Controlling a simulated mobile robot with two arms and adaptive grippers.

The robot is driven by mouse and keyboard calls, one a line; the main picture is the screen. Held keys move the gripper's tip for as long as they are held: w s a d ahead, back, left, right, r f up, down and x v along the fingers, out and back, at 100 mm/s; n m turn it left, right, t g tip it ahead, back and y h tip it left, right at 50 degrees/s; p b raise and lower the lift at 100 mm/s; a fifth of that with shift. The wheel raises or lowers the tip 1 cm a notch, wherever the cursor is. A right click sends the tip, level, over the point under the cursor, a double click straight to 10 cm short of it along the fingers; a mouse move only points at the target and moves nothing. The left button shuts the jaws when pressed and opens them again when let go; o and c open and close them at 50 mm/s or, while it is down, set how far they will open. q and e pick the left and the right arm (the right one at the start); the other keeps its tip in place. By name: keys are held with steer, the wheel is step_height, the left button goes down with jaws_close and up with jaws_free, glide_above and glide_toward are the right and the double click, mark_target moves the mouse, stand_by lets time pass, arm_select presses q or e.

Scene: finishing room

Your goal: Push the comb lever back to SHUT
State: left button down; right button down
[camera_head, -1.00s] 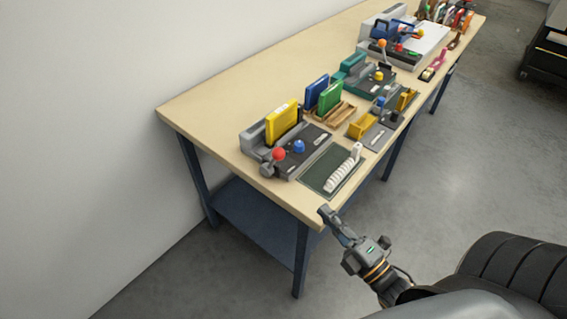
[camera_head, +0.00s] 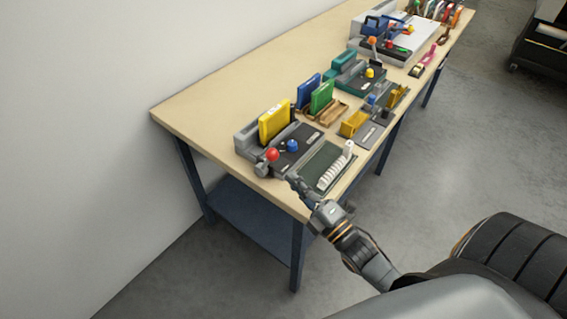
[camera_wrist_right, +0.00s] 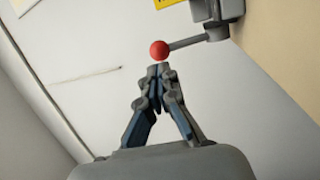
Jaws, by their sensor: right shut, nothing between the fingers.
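The lever's red ball knob (camera_head: 271,155) is at the front left corner of the dark grey machine (camera_head: 303,143) near the table's near end. In the right wrist view the red knob (camera_wrist_right: 159,50) sits on a grey rod (camera_wrist_right: 187,42) running to the machine at the right. My right gripper (camera_head: 292,179) is shut and empty at the table's front edge, just right of and below the knob. In the wrist view its fingertips (camera_wrist_right: 158,72) lie just under the knob; I cannot tell whether they touch. My left gripper is out of view. SHUT marking is not readable.
A yellow book (camera_head: 274,123) stands in the machine, beside a blue knob (camera_head: 292,145). A white comb spine (camera_head: 333,172) lies on a dark green mat (camera_head: 315,160) to the right. Several other devices line the table (camera_head: 200,105) farther back. Floor in front is clear.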

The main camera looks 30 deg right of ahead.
mark_target(273, 154)
steer(key=shift+p+x, duration=0.55)
steer(key=shift+x, duration=1.8)
steer(key=shift+r+p, duration=0.2)
steer(key=shift+p, duration=0.15)
steer(key=r+p, duration=0.1)
steer(key=p, duration=0.1)
steer(key=w+g+p, duration=0.1)
steer(key=shift+w+a+r+p, duration=0.3)
steer(key=shift+a+r+p, duration=0.05)
steer(key=shift+r+p, duration=0.05)
steer(key=a+x, duration=0.1)
steer(key=x, duration=0.7)
steer(key=shift+s+a+r+b, duration=0.15)
steer(key=shift+s+a+b, duration=0.05)
steer(key=shift+b, duration=0.1)
